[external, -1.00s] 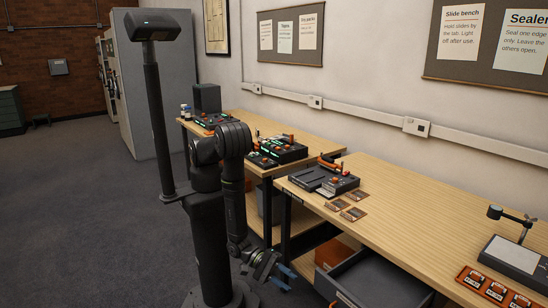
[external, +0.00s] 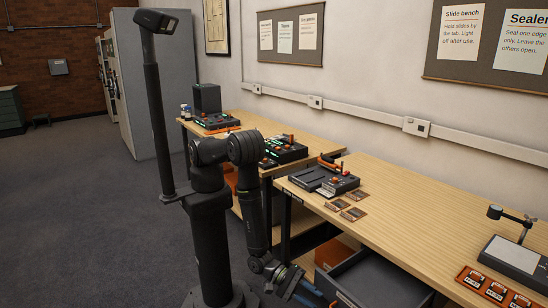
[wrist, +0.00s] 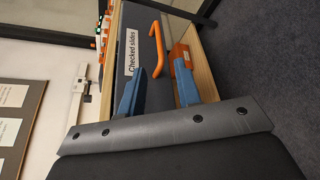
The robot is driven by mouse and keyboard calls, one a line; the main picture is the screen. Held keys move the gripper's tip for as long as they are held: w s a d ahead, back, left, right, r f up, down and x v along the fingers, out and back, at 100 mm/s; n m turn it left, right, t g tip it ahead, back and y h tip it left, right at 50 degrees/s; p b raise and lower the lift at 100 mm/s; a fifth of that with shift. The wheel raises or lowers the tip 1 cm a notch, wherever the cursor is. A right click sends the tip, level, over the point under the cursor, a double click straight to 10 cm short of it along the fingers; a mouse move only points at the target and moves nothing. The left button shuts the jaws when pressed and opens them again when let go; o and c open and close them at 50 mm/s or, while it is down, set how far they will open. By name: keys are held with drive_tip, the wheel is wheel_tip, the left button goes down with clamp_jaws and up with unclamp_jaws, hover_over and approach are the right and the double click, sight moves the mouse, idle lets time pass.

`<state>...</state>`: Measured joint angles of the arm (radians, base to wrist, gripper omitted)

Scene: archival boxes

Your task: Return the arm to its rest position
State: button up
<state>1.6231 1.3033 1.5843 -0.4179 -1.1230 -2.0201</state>
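My arm stands at the left of the bench in the external view, bent downward. My gripper (external: 308,293) is low, close to the front of the pulled-out grey drawer (external: 385,280); part of it lies near the picture's bottom edge. In the wrist view my gripper (wrist: 157,82) has its two blue fingers apart, with nothing held between them. Beyond them shows a dark drawer front (wrist: 139,25) labelled "Checked slides", with an orange handle (wrist: 156,48). I cannot tell whether a finger touches the drawer.
The wooden bench (external: 420,215) carries a dark device (external: 340,183), several slide cards (external: 353,214) and an orange tray (external: 495,288). A second bench (external: 306,147) stands behind my arm. An orange box (external: 335,250) sits under the bench. Open floor (external: 90,220) lies to the left.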

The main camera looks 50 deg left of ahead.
drive_tip(key=x, duration=0.7)
drive_tip(key=shift+w+d+f, duration=0.15)
drive_tip(key=shift+d, duration=0.15)
drive_tip(key=v, duration=1.7)
drive_tip(key=x, duration=1.7)
drive_tip(key=v, duration=1.7)
drive_tip(key=x, duration=1.7)
drive_tip(key=shift+w, duration=0.2)
